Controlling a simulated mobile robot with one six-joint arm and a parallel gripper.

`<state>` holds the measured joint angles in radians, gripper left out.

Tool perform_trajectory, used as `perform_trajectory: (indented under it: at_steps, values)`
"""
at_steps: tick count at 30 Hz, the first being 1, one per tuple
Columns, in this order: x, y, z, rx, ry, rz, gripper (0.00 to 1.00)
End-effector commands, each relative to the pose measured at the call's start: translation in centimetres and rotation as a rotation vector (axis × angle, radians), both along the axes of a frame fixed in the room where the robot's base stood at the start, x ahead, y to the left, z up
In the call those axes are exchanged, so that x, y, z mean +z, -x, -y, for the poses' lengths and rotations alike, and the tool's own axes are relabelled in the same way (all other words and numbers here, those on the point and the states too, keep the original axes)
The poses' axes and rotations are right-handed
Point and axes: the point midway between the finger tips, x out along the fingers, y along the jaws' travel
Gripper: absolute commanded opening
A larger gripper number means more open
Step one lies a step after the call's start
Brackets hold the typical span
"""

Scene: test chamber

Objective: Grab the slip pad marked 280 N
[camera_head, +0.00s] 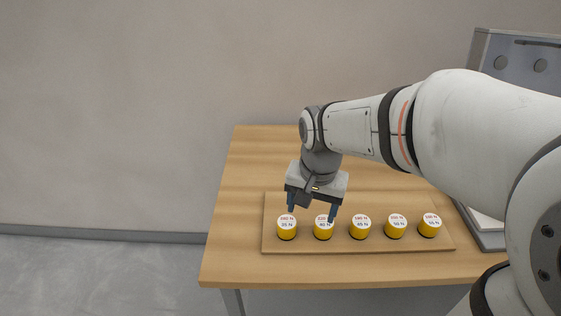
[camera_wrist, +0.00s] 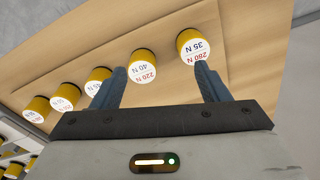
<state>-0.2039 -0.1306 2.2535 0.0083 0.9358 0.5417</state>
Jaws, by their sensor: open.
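The slip pad marked 280 N (camera_head: 286,231) is a yellow cylinder with a white printed top, leftmost in the head view's row. In the wrist view the 280 N pad (camera_wrist: 189,43) is at the right, with 35 N also printed on it. My gripper (camera_head: 312,212) is open and empty above the board, over the two leftmost pads. In the wrist view my gripper (camera_wrist: 160,72) has its right fingertip overlapping the lower edge of the 280 N pad. I cannot tell whether they touch. The pad marked 220 N (camera_wrist: 143,65) appears between the fingers.
Several similar yellow pads, such as the one marked 160 N (camera_head: 360,230), stand in a row on a wooden board (camera_head: 340,247). The board lies on a wooden table (camera_head: 255,165). A grey metal unit (camera_head: 500,60) stands at the right. The table's left side is clear.

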Motion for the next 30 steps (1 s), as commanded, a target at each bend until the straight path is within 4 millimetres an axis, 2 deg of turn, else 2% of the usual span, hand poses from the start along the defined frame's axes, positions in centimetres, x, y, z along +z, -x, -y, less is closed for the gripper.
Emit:
perform_trajectory:
  at_steps: [1,3,9,17,24,30]
  values:
    - [-0.3,-1.0,-1.4,-0.030,0.000,-0.023,0.68]
    - [-0.8,-2.0,-2.8,-0.081,0.000,-0.046,0.68]
    - [-1.9,-3.3,-5.0,-0.160,0.004,-0.077,0.68]
    - [-4.7,-3.4,-5.1,-0.168,0.005,-0.078,0.68]
    - [-8.2,-3.5,-4.9,-0.166,0.005,-0.081,0.68]
    - [-9.5,-3.6,-4.9,-0.165,0.004,-0.076,0.68]
